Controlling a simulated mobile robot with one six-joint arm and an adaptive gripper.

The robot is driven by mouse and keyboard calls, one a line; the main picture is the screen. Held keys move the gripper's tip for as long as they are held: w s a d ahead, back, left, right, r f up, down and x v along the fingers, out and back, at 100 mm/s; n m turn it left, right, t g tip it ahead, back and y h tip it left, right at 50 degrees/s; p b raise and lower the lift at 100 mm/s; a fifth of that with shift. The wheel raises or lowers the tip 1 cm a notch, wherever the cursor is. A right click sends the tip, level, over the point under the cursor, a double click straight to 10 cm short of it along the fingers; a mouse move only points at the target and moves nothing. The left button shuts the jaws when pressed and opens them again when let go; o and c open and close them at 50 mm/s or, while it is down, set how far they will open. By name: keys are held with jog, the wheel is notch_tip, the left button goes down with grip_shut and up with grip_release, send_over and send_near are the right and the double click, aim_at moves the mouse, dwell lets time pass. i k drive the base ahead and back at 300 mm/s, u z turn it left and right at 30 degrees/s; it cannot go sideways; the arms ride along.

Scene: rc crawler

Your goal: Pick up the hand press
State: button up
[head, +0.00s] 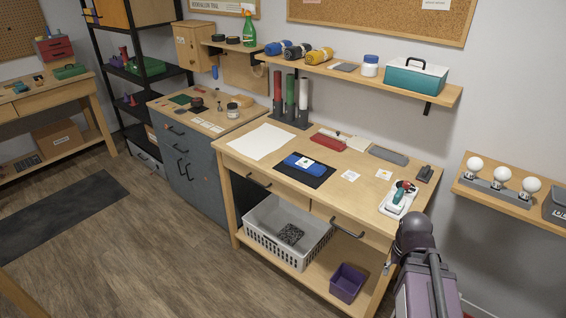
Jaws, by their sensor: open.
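I cannot tell for certain which thing is the hand press. A small dark device (425,173) with a raised top stands at the back right corner of the wooden workbench (335,190), and it may be the press. It is upright and nothing covers it, but it is too small to make out its parts. My arm rises at the lower right, in front of the bench's right end. I cannot make out my gripper's fingers in the head view, and I see nothing held.
A white tray (400,198) with a green-handled tool lies near the bench's right end. A blue bundle (305,163) lies on a black mat. A red case (328,141) and a grey tray (389,155) lie behind. A shelf (440,95) overhangs the back.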

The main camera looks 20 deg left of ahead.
aim_at(395, 205)
jog(key=u, duration=0.45)
jog(key=i, duration=0.85)
jog(key=u, duration=0.25)
